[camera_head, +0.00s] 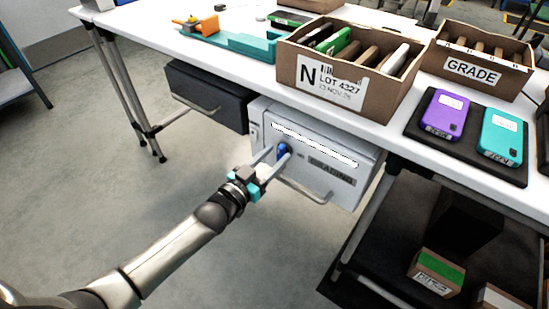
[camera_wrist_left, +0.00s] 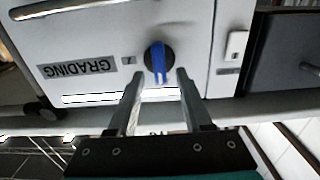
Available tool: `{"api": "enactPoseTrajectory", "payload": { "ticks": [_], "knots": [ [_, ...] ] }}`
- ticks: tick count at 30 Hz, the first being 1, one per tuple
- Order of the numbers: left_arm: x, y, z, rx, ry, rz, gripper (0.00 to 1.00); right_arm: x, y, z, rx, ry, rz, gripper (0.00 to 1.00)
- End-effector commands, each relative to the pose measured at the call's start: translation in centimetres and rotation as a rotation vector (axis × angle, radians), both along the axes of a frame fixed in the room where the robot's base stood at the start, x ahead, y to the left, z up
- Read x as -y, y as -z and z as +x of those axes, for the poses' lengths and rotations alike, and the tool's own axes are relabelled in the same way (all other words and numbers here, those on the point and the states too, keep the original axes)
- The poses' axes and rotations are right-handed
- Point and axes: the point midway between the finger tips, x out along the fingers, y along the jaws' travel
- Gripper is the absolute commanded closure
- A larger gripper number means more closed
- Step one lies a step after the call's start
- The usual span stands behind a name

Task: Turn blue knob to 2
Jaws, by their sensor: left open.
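The blue knob (camera_head: 284,150) is on the front of a white cabinet (camera_head: 340,192) hung under the table. In the left wrist view, which shows the cabinet upside down, the knob (camera_wrist_left: 158,62) has a dark round base and a blue bar standing roughly vertical. A small plate (camera_wrist_left: 128,60) beside it bears a mark too small to read surely. My left gripper (camera_head: 276,157) is open in front of the knob. In the wrist view its fingertips (camera_wrist_left: 158,74) lie on either side of the knob; I cannot tell whether they touch it. My right gripper is not in view.
A bar handle (camera_head: 304,191) and a GRADING label (camera_head: 331,171) are on the same cabinet front. A dark drawer unit (camera_head: 208,95) hangs to its left. Cartons (camera_head: 335,85) and phones (camera_head: 444,114) sit on the table above.

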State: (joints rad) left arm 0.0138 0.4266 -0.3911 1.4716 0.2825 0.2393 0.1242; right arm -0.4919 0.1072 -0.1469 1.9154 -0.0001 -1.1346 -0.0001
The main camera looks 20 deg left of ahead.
Motion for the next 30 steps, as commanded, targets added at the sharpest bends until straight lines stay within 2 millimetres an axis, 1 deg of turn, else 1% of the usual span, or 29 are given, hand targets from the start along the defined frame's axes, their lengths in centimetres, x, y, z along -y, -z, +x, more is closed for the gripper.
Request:
{"api": "enactPoseTrajectory", "payload": {
  "ticks": [4, 12, 25, 26, 30],
  "knots": [
    [0.17, 0.04, 0.43, -0.001, 0.0, -0.001, 0.5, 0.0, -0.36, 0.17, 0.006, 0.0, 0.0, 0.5],
    [0.17, 0.0, 0.48, -0.001, 0.0, 0.0, 0.5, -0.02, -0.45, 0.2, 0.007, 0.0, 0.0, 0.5],
    [0.15, 0.01, 0.45, -0.001, 0.0, 0.0, 0.98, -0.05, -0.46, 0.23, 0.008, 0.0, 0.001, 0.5],
    [0.15, 0.01, 0.45, -0.001, 0.0, 0.0, 1.0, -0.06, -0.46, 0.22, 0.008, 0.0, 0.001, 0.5],
    [0.15, 0.01, 0.45, -0.001, 0.0, 0.0, 1.0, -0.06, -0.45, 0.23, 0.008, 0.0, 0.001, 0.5]
  ]
}}
